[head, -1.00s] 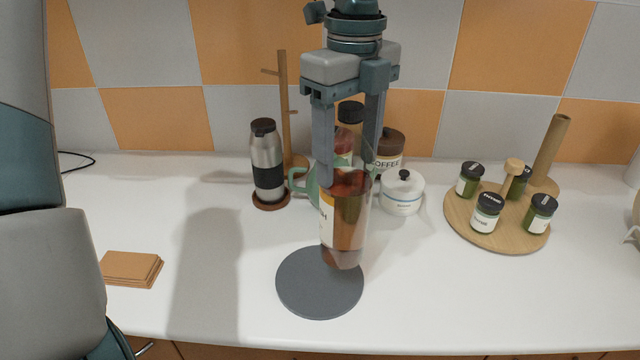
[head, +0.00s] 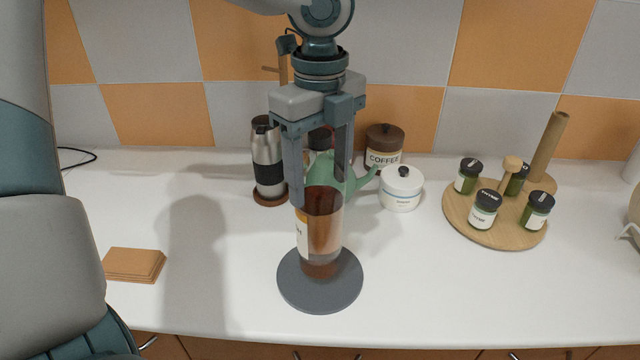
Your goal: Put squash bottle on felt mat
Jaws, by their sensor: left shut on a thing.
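The squash bottle (head: 324,222) is see-through with red-brown liquid and a pale label on its left side. It is upright over the round dark grey felt mat (head: 322,295), its base overlapping the mat's back half. I cannot tell whether the base touches the mat. My left gripper (head: 320,180) points down from above, with its two fingers shut on the upper part of the bottle. My right gripper is not in view.
Behind the bottle stand a green teapot (head: 350,178), a coffee jar (head: 384,146), a white lidded pot (head: 401,189) and a steel flask (head: 268,165). A wooden turntable (head: 460,222) holds spice jars at right. Brown coasters (head: 133,265) lie at left.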

